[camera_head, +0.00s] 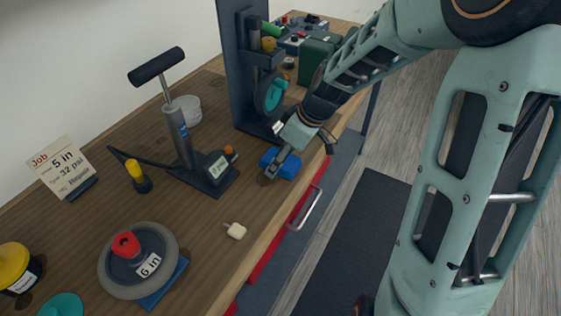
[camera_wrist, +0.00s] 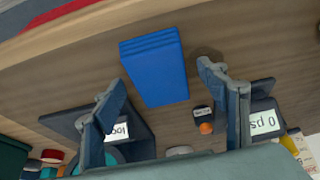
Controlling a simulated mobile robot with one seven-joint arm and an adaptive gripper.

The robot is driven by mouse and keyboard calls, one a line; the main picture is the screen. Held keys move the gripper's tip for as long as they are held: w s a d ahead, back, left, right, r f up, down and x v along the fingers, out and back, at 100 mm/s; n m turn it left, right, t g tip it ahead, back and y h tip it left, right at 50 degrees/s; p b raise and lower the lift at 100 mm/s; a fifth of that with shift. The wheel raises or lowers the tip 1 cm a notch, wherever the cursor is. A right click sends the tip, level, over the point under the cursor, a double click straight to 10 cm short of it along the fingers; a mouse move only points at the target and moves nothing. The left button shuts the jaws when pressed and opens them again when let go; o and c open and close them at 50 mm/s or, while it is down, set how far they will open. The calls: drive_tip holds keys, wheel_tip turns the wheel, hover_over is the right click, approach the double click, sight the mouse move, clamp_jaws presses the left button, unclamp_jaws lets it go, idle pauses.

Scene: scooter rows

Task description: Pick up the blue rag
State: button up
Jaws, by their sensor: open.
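The blue rag (camera_head: 287,162) is a folded, layered block lying flat on the wooden workbench near its front edge. In the wrist view the rag (camera_wrist: 155,65) shows whole, with bare wood around it. My gripper (camera_head: 299,158) is above the rag in the head view and covers part of it. In the wrist view my gripper (camera_wrist: 160,85) is open, with one finger to each side of the rag and nothing held between them. I cannot tell the exact height of the fingertips above the rag.
A dark upright stand (camera_head: 240,60) rises behind the rag. A pump (camera_head: 180,130) with a gauge base stands to its left. A wheel (camera_head: 140,258) lies on a blue pad, front left. A small white piece (camera_head: 236,231) lies nearer. Bare wood surrounds the rag's left side.

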drive_tip(key=shift+f+b, duration=0.25)
drive_tip(key=shift+b, duration=0.05)
idle(0.4)
drive_tip(key=c, duration=1.1)
drive_tip(key=shift+r, duration=0.15)
